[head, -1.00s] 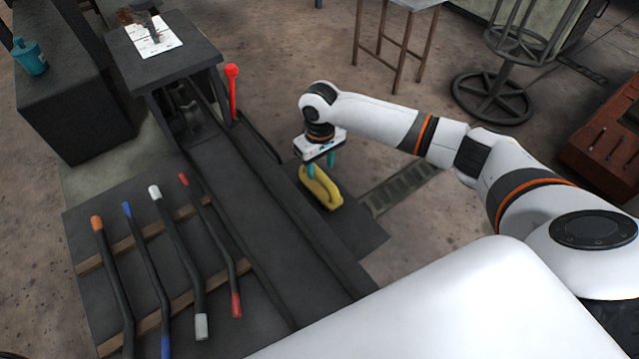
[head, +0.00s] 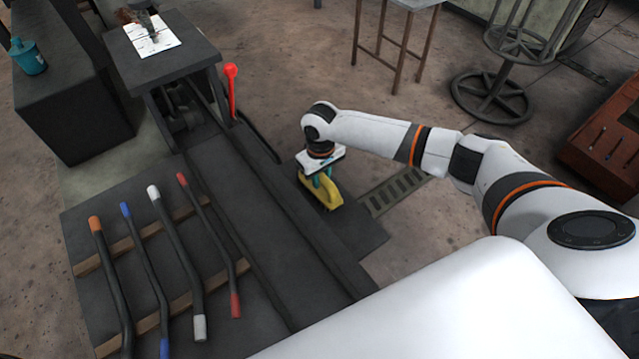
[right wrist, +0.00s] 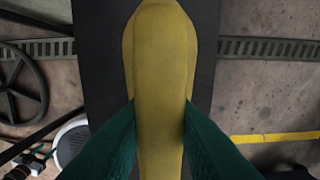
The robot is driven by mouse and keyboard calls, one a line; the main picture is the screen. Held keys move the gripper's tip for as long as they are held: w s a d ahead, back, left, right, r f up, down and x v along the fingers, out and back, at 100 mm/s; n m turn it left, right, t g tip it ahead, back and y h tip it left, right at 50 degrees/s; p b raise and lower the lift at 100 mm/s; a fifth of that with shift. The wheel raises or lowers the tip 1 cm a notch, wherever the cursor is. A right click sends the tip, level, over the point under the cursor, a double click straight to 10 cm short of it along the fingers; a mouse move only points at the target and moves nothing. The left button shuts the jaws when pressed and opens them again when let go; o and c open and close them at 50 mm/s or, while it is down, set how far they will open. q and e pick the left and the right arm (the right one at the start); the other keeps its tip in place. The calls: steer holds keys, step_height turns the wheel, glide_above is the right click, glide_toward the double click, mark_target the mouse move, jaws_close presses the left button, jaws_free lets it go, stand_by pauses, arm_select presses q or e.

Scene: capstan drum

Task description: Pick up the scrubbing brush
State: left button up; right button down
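The scrubbing brush (head: 330,198) is yellow and sits at the dark plate beside the long dark bench. My right gripper (head: 320,181) is directly above it, pointing down. In the right wrist view the brush's yellow handle (right wrist: 160,75) runs lengthwise through the middle. The two teal fingers (right wrist: 160,125) press against its two sides, so the gripper is shut on the handle. The brush's underside is hidden, and I cannot tell whether it is clear of the plate. My left gripper is not in view.
The dark plate (head: 362,236) has bare room around the brush. A red-knobbed lever (head: 231,92) stands up to its left. Several bars with coloured ends lie on wooden strips (head: 190,300) at the lower left. A floor grate (head: 395,190) lies to the right.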

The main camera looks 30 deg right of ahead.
steer(key=shift+r, duration=0.15)
step_height(320, 180, up, 10)
steer(key=shift+f+p, duration=0.1)
steer(key=shift+p, duration=0.4)
